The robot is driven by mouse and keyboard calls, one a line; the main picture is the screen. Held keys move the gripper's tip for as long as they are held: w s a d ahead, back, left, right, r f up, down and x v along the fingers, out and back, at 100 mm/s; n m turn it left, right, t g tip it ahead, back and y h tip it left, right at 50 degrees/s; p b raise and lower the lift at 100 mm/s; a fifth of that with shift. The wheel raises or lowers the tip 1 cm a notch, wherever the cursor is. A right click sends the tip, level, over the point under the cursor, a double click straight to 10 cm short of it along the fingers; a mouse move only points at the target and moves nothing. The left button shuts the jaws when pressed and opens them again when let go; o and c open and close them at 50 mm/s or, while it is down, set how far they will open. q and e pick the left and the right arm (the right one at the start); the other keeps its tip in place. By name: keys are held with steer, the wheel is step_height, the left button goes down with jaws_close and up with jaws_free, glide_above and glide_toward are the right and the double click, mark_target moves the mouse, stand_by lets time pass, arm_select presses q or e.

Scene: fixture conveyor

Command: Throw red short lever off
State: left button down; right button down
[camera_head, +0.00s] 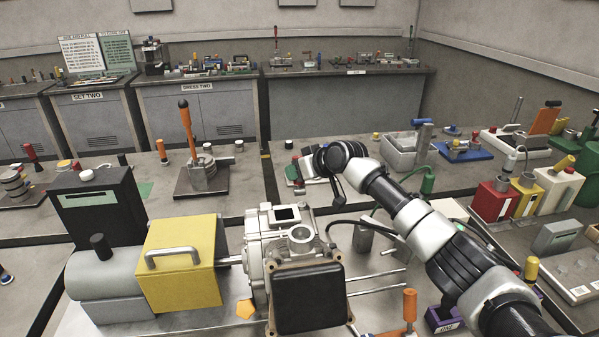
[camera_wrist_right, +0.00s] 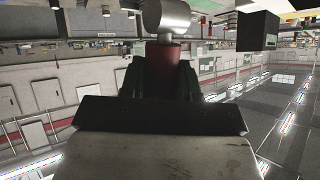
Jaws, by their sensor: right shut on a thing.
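My right arm reaches in from the lower right of the head view. In the right wrist view the dark fingers of my right gripper (camera_wrist_right: 161,80) are shut on the red short lever (camera_wrist_right: 163,54). A silver rounded piece (camera_wrist_right: 166,16) shows just beyond the red part. My gripper hides most of the lever and its base in the head view. My left gripper is not in view.
An orange-handled lever (camera_head: 187,130) stands to the left on the same bench. A grey open bin (camera_head: 399,158) is to the right. A yellow box (camera_head: 181,277) and a metal housing with a black cover (camera_head: 308,300) stand in front. A cable runs near my arm.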

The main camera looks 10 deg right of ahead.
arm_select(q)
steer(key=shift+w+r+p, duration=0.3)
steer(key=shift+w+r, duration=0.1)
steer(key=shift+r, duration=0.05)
arm_select(e)
steer(key=shift+w+f+m+g, duration=0.2)
steer(key=shift+w+m+g, duration=0.15)
steer(key=shift+g, duration=0.55)
steer(key=shift+w, duration=0.1)
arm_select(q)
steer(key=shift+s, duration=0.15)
arm_select(e)
steer(key=c, duration=0.8)
jaws_free()
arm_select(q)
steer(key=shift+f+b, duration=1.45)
arm_select(e)
steer(key=v, duration=1)
steer(key=shift+r, duration=0.35)
steer(key=shift+d, duration=0.15)
